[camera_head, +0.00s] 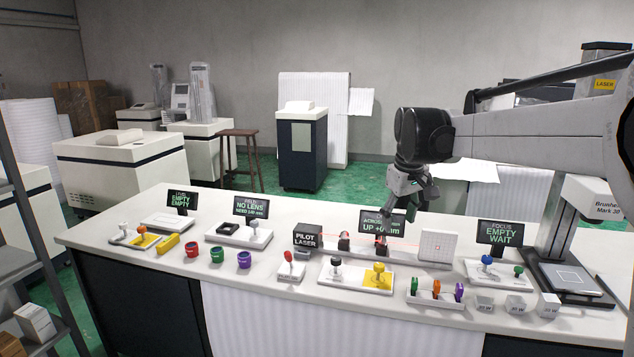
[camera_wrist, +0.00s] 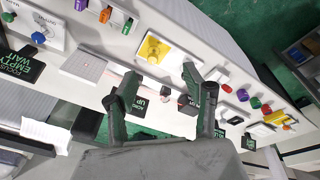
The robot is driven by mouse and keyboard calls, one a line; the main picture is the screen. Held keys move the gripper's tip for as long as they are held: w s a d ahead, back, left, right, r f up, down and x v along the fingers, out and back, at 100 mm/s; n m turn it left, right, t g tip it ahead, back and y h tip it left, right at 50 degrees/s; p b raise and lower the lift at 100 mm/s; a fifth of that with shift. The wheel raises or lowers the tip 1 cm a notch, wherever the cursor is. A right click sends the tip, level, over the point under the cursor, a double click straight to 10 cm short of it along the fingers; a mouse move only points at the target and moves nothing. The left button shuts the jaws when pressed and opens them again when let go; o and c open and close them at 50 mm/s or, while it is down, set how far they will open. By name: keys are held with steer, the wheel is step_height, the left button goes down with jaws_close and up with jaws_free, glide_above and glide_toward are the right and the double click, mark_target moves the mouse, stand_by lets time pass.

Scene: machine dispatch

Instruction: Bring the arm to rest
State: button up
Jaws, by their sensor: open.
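My gripper (camera_head: 405,200) hangs from my grey arm over the right half of the white bench (camera_head: 215,275), above the back row of devices. It points down in front of the screen marked "ACROSS UP" (camera_head: 376,222). My arm reaches in from the right side of the head view.
The bench holds a pilot laser box (camera_head: 307,238), a target plate (camera_head: 437,246), red, green and purple cups, a rack of coloured lenses (camera_head: 436,293) and several knobs. A laser machine (camera_head: 570,230) stands at the right end. Open space lies above the bench's left half.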

steer(key=s+r+m+t, duration=0.1)
steer(key=s+m+t, duration=0.15)
steer(key=s, duration=1.65)
steer(key=s+f+m+t, duration=0.1)
steer(key=s+f, duration=0.3)
steer(key=s, duration=0.4)
steer(key=s+f+m+t, duration=0.1)
steer(key=s+f, duration=0.3)
steer(key=s, duration=0.4)
steer(key=shift+f, duration=0.3)
steer(key=shift+m, duration=0.25)
steer(key=shift+c, duration=0.4)
stand_by(0.5)
